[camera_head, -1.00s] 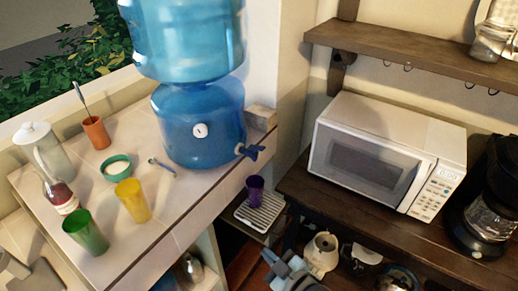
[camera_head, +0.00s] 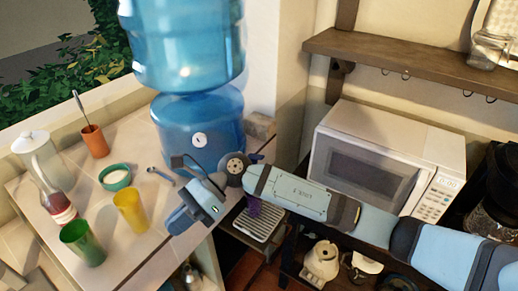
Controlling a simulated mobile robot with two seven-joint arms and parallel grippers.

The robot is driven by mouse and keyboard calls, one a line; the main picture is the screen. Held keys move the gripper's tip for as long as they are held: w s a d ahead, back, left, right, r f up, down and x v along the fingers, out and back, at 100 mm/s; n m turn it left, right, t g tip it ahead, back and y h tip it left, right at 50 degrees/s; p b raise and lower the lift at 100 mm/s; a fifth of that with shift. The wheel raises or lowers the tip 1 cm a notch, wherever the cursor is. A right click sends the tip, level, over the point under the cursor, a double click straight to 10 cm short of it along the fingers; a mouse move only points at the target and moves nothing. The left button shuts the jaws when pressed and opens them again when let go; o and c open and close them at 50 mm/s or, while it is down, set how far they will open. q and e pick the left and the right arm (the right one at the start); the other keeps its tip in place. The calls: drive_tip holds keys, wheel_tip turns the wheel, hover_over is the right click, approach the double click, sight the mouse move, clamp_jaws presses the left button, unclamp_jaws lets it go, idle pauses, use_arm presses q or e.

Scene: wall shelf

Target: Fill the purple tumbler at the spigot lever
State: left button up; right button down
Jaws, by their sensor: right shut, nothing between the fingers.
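The purple tumbler (camera_head: 254,208) stands on a drip tray (camera_head: 243,230) below the counter edge, partly hidden behind my right arm. The blue water dispenser (camera_head: 190,125) stands on the tiled counter. Its spigot lever is mostly covered by my right wrist; a small dark blue bit shows just above the wrist. My right arm reaches in from the right across the microwave front. My right gripper (camera_head: 182,216) is shut and empty, pointing down-left in front of the dispenser's base, left of the tumbler. I cannot tell whether it touches anything. My left gripper is out of view.
On the counter stand a yellow cup (camera_head: 130,210), a green cup (camera_head: 82,243), a teal bowl (camera_head: 115,177), a terracotta cup (camera_head: 95,141) and a white-lidded jug (camera_head: 42,165). A microwave (camera_head: 388,155) sits on the right shelf, behind my arm.

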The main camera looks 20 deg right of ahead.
drive_tip(key=w+d+n+t+h, duration=0.1)
drive_tip(key=w+d+n+h, duration=0.2)
drive_tip(key=w+d+h, duration=0.15)
drive_tip(key=n+t+h, duration=0.3)
drive_tip(key=t+h, duration=0.2)
drive_tip(key=h, duration=0.7)
approach(262, 156)
wheel_tip(262, 156, up, 3)
drive_tip(key=shift+s+a, duration=0.2)
drive_tip(key=shift+a, duration=0.15)
drive_tip(key=p+x, duration=0.2)
drive_tip(key=x, duration=0.7)
drive_tip(key=shift+w+f+p, duration=0.1)
drive_tip(key=shift+p, duration=0.25)
drive_tip(key=shift+f, duration=0.45)
